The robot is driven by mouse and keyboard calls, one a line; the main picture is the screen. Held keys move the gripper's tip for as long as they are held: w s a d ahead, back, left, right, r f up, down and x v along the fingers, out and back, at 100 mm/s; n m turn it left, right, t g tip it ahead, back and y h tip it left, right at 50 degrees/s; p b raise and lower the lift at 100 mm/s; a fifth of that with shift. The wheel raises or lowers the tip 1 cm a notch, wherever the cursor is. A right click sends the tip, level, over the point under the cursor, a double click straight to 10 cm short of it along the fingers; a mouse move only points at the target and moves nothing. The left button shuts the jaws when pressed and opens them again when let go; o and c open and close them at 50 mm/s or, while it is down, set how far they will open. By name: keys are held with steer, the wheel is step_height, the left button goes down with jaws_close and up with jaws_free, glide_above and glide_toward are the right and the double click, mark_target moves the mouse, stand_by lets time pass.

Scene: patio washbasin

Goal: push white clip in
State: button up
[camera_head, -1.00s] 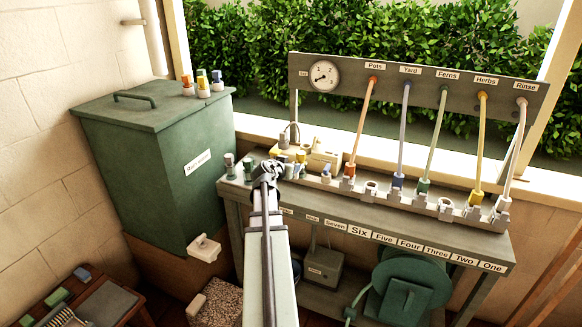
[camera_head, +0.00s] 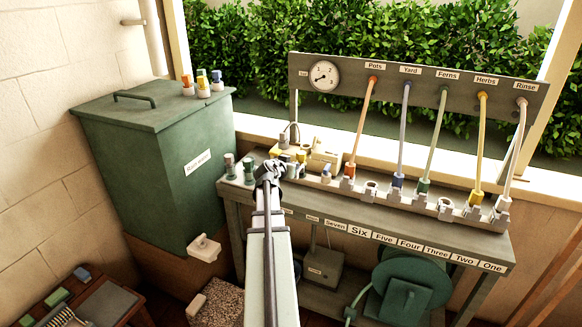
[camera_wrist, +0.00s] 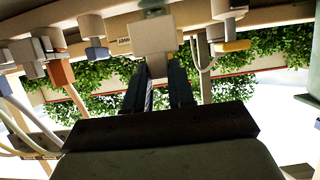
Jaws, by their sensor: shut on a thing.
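My gripper (camera_head: 269,168) is at the left part of the bench's row of fittings, among small coloured plugs. The wrist view shows its two dark fingers (camera_wrist: 160,78) close together, shut on a white clip (camera_wrist: 154,36). The clip's broad pale face shows just beyond the fingertips. In the head view my gripper hides the clip, and I cannot tell how deep it sits in its fitting.
Right of my gripper, hoses run down from the labelled panel (camera_head: 420,85) to sockets on the bench (camera_head: 445,240). A green bin (camera_head: 150,165) stands at left.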

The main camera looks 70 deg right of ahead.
jaws_close()
steer(key=d, duration=0.4)
steer(key=shift+d, duration=0.1)
steer(key=o, duration=0.8)
jaws_free()
steer(key=v, duration=1.4)
steer(key=shift+f, duration=0.1)
